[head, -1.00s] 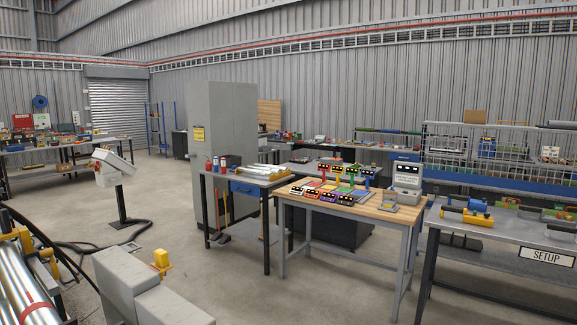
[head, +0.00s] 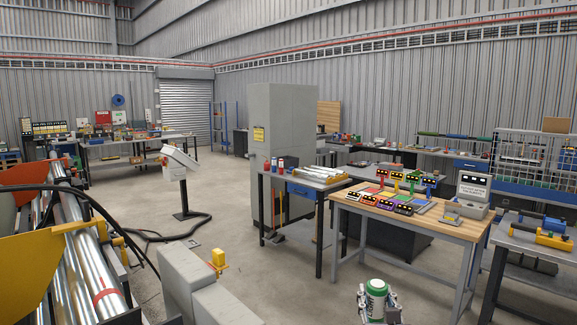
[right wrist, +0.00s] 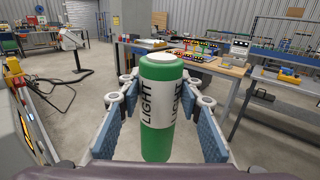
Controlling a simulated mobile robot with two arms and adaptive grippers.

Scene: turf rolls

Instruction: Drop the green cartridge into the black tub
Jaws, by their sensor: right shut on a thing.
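The green cartridge (head: 376,287) is an upright green cylinder with a white label and a pale top, low in the head view. It also fills the middle of the right wrist view (right wrist: 161,105), where its label reads LIGHT. My right gripper (head: 379,306) is shut on it, with a blue pad on each side, and holds it up in front of me above the floor. I cannot make out a black tub for certain in either view. My left gripper is not in view.
A wooden-topped table (head: 440,225) with coloured trays and a small monitor stands ahead right. A tall grey cabinet (head: 285,130) is behind it. A machine with shiny rollers (head: 70,265) and grey blocks (head: 190,280) lie at left. Concrete floor (head: 300,285) is open between.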

